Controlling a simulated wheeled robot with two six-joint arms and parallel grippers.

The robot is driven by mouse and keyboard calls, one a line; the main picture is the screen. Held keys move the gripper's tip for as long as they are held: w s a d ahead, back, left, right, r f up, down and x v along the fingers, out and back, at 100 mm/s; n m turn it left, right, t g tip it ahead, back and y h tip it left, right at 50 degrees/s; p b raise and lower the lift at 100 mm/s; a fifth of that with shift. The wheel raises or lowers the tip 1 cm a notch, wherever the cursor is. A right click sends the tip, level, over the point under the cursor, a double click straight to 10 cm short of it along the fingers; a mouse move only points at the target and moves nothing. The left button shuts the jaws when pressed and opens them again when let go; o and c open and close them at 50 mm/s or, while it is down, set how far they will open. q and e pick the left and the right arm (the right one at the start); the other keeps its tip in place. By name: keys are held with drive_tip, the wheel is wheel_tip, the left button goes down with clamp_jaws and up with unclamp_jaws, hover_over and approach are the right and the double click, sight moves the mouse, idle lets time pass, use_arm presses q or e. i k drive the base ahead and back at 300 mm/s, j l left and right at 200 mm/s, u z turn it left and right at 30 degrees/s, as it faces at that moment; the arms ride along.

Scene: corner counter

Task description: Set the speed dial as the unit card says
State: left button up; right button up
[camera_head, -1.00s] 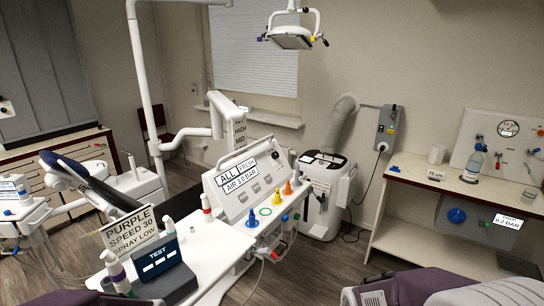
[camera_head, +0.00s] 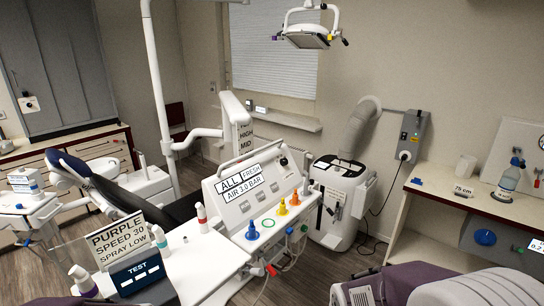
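The unit card (camera_head: 118,238) stands at the lower left and reads PURPLE, SPEED 30, SPRAY LOW. A dark TEST box (camera_head: 138,276) stands just in front of it. The white dental unit (camera_head: 208,268) is in the middle, with a sloped panel bearing a sign (camera_head: 240,185) that reads ALL FRESH, AIR 3.0 BAR. An upright post (camera_head: 244,138) carries labels including HIGH and MID. I cannot make out which part is the speed dial. Neither gripper is in view.
A wheeled white machine with a hose (camera_head: 338,205) stands behind the unit. Floor shows between unit and counter.

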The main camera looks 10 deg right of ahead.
sight(283, 162)
drive_tip(key=i+l+u, duration=0.25)
drive_tip(key=l, duration=0.15)
drive_tip(key=i+l+u, duration=0.25)
drive_tip(key=l, duration=0.2)
drive_tip(key=l+u, duration=0.3)
drive_tip(key=l, duration=0.15)
drive_tip(key=i+l+u, duration=0.25)
drive_tip(key=l, duration=0.3)
drive_tip(key=k+l+u, duration=0.1)
drive_tip(key=l+u, duration=0.15)
drive_tip(key=l, duration=0.25)
